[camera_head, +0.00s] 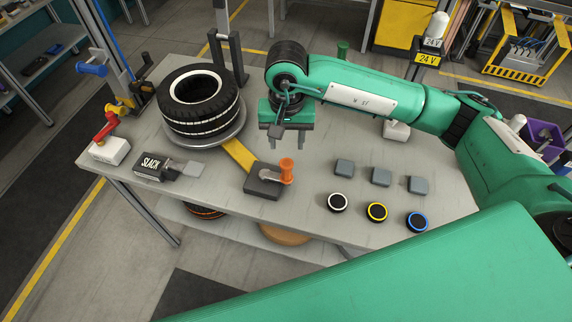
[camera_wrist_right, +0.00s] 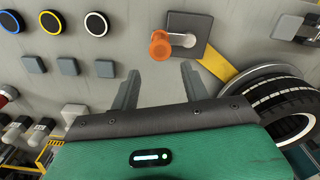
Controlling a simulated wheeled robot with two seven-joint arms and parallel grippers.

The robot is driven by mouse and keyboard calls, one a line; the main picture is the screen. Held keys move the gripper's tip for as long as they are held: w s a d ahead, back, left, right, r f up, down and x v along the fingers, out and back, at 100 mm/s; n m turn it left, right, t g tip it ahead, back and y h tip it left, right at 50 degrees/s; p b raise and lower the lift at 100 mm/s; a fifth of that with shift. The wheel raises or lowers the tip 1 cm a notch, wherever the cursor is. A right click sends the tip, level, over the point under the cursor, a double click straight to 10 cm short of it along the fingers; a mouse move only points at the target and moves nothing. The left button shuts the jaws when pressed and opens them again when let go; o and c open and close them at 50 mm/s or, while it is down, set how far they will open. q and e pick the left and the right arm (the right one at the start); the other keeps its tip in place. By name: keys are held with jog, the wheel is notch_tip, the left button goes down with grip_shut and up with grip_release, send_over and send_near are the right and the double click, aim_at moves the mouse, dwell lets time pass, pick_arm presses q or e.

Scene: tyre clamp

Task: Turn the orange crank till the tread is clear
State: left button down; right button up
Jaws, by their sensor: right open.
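The orange crank (camera_head: 286,170) stands upright on a dark grey base block (camera_head: 262,188) at the table's front middle. In the right wrist view the orange crank handle (camera_wrist_right: 160,46) is seen beyond the fingertips, with its pale arm on the block. A yellow bar (camera_head: 238,153) runs from the block to the round plate under the tyre (camera_head: 199,101). The tyre's tread (camera_wrist_right: 275,95) shows white stripes. My right gripper (camera_head: 275,150) is open and empty above the table, behind and above the crank, apart from it. My left gripper is not in view.
A block marked SLACK (camera_head: 149,166) lies at the left, near a red lever (camera_head: 104,128) and a blue handle (camera_head: 91,68). A dark post (camera_head: 226,40) stands behind the tyre. Several grey blocks (camera_head: 381,177) and ringed discs (camera_head: 377,212) are right of the crank.

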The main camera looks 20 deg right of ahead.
aim_at(287, 163)
notch_tip(287, 163, down, 10)
jog(key=p, duration=0.3)
jog(key=shift+s+f+p, duration=0.1)
jog(key=shift+f+p, duration=0.15)
jog(key=shift+p, duration=0.15)
jog(key=shift+f, duration=0.65)
grip_shut()
